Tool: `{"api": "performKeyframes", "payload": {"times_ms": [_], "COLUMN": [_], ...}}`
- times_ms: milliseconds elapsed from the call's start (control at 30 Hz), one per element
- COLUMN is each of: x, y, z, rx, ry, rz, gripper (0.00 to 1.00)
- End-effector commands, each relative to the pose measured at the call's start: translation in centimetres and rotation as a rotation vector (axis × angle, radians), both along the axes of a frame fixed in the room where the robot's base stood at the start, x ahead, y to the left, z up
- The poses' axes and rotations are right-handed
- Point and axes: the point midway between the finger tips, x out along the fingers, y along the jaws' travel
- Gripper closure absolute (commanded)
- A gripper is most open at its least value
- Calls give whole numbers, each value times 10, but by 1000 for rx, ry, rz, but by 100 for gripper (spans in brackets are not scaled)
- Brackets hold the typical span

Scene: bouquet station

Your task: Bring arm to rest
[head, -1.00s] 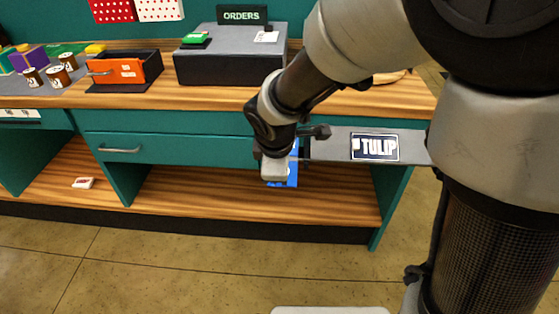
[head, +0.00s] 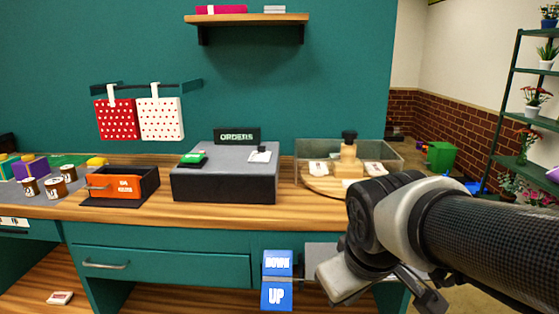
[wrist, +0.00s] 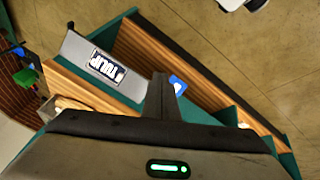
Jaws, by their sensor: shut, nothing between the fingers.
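My gripper (wrist: 159,80) shows in the wrist view as a dark finger pair, closed together and pointing up the picture, with nothing held. In the head view my arm reaches in from the right edge, and its wrist end hangs in front of the counter's right part. The finger gap cannot be made out there.
The teal counter (head: 160,258) carries a grey ORDERS box (head: 225,188), an orange drawer (head: 125,186) and a clear case (head: 390,158). A blue DOWN/UP sign (head: 277,282) hangs at the front, close to my wrist. A plant rack (head: 510,100) stands right. Floor (wrist: 235,60) is open.

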Motion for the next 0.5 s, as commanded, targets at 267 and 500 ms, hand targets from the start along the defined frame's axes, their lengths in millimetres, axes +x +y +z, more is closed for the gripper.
{"api": "performKeyframes", "payload": {"times_ms": [267, 500], "x": [-56, -66], "y": [-20, -21], "z": [22, 70], "rx": [203, 249], "ry": [-52, -54], "rz": [-326, -388], "gripper": [100, 100]}}
